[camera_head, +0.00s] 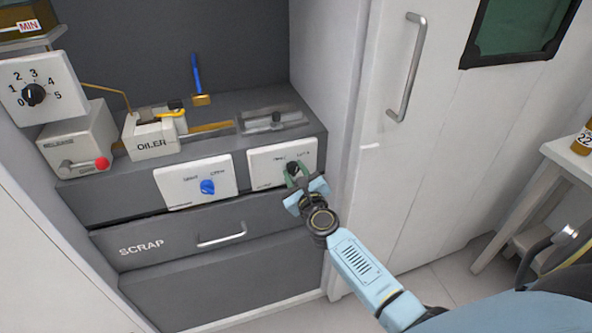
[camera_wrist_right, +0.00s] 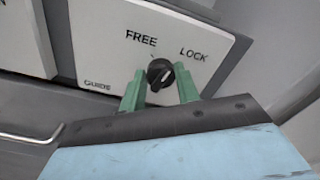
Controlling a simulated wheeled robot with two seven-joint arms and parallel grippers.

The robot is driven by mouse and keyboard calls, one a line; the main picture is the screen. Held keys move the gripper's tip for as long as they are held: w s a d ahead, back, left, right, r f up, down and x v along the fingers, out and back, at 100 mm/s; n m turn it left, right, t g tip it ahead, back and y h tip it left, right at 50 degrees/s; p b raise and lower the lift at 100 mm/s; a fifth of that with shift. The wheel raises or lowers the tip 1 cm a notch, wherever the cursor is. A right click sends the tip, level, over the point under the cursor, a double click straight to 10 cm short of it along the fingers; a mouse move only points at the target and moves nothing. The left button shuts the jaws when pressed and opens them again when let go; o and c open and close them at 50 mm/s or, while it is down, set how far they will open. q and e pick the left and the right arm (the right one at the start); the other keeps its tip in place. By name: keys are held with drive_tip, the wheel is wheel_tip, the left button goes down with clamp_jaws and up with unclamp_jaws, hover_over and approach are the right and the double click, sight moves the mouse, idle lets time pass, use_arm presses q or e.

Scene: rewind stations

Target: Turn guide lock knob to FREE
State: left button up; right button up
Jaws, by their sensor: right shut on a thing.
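The guide lock knob (camera_wrist_right: 160,72) is a small black knob on a white panel (camera_wrist_right: 110,40) marked GUIDE, with FREE at its upper left and LOCK at its upper right. Its pale pointer mark appears to lean up and right, toward LOCK. In the head view the knob (camera_head: 292,167) sits on the right white panel (camera_head: 262,170), partly hidden by my gripper. My right gripper (camera_head: 296,174) is shut on the knob, its green fingers on either side in the right wrist view (camera_wrist_right: 160,84). My left gripper is not in view.
A second white panel (camera_head: 180,190) with a blue knob (camera_head: 208,187) lies to the left. The SCRAP drawer (camera_head: 155,246) with its handle is below. The oiler (camera_head: 155,135) and a red-tipped lever (camera_head: 101,163) stand on the bench. A white door (camera_head: 455,140) is at right.

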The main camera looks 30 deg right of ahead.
drive_tip(key=n+p, duration=0.1)
drive_tip(key=n, duration=0.4)
drive_tip(key=shift+n+p, duration=0.3)
drive_tip(key=shift+p, duration=0.05)
drive_tip(key=n+p, duration=0.1)
drive_tip(key=n, duration=0.3)
drive_tip(key=shift+a+f+n, duration=0.1)
drive_tip(key=shift+n, duration=0.3)
use_arm(q)
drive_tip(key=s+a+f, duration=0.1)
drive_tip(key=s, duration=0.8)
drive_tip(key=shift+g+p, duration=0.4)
drive_tip(key=shift+p, duration=0.05)
use_arm(e)
drive_tip(key=shift+n, duration=0.6)
drive_tip(key=shift+f, duration=0.1)
drive_tip(key=shift+n, duration=0.3)
drive_tip(key=o, duration=1)
